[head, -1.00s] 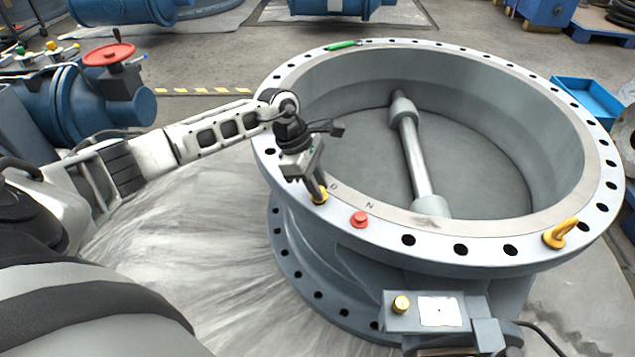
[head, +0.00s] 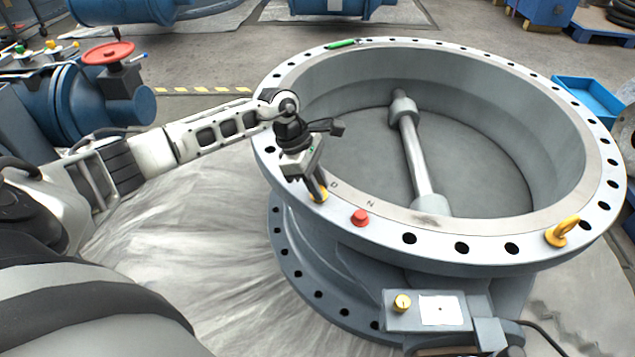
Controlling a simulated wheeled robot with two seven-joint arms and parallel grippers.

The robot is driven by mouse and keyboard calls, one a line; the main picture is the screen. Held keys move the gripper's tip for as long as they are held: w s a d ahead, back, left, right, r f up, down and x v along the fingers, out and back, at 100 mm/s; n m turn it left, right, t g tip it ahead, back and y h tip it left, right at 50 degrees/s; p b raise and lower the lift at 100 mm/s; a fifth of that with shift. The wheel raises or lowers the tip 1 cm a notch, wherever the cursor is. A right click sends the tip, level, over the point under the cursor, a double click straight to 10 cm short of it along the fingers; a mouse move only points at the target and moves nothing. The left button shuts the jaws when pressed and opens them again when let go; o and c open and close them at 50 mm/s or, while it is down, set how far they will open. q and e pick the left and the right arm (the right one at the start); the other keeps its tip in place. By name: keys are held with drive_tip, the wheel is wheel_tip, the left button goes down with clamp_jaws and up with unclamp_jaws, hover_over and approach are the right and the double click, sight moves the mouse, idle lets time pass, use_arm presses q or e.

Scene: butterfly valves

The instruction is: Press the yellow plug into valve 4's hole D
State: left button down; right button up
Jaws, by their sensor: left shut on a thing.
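The large grey butterfly valve (head: 470,232) has a flange ring with many dark bolt holes. My left gripper (head: 318,190) points down at the flange beside the D and is shut on the yellow plug (head: 319,196). The plug is at the flange face, partly covered by the fingers; I cannot tell how deep it sits in the hole. My right gripper is not in view.
A red plug (head: 360,217) sits in the flange right of the yellow one. A blue valve with a red handwheel (head: 108,53) stands at left; a blue bin (head: 588,97) is at right.

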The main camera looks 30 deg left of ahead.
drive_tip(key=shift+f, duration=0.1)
